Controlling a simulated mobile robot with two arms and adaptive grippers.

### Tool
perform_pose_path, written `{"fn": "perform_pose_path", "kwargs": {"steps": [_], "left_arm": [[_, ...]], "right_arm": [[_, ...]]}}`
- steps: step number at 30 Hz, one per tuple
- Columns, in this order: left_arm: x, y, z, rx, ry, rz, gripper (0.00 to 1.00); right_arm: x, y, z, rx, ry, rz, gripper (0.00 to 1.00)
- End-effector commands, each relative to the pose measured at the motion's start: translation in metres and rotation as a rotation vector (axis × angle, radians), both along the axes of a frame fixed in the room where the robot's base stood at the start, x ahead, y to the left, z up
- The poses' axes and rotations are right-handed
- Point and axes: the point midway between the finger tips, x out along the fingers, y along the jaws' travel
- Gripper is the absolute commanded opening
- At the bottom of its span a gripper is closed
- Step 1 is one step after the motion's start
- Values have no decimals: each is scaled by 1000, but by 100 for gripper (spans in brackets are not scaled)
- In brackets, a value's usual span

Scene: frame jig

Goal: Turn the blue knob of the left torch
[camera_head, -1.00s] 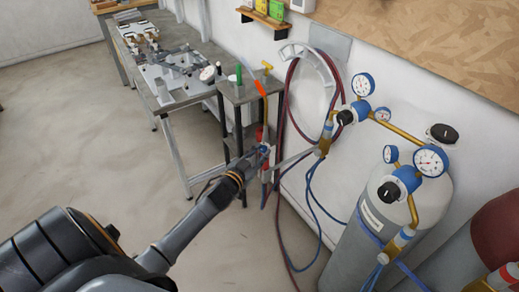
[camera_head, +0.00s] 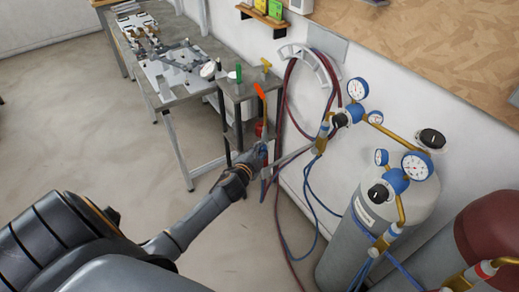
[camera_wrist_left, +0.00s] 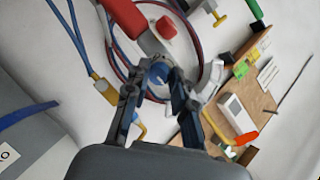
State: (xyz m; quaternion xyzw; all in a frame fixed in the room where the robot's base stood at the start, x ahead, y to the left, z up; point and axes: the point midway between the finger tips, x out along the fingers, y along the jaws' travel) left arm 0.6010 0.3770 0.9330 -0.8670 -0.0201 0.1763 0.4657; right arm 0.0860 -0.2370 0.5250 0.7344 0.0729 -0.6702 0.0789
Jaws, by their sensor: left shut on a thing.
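The torch (camera_wrist_left: 150,45) shows in the left wrist view as a grey body with a red end and a red knob (camera_wrist_left: 166,27). Its blue knob (camera_wrist_left: 158,74) sits between the fingertips of my left gripper (camera_wrist_left: 156,82), which is shut on it. In the head view my left gripper (camera_head: 258,156) is in front of the small dark stand, and its arm and wrist hide most of the torch and the blue knob. My right gripper is in neither view.
A small stand (camera_head: 240,92) and a workbench (camera_head: 185,95) with metal parts stand behind. Gas cylinders (camera_head: 380,215) with gauges stand at the right. Hoses (camera_head: 282,140) hang on the wall and loop down near the gripper. The floor at left is clear.

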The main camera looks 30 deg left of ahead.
Motion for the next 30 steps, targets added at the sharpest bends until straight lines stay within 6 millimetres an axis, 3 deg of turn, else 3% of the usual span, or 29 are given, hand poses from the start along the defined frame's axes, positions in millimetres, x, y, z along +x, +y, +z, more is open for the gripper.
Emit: {"fn": "perform_pose_path", "kwargs": {"steps": [19,20,23,30], "left_arm": [[0,0,0,51,21,1,0],[0,0,0,51,21,1,27],[0,0,0,51,21,1,47],[0,0,0,50,20,0,48]], "right_arm": [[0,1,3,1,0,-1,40],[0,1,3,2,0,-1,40],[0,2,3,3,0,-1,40],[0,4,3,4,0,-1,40]]}}
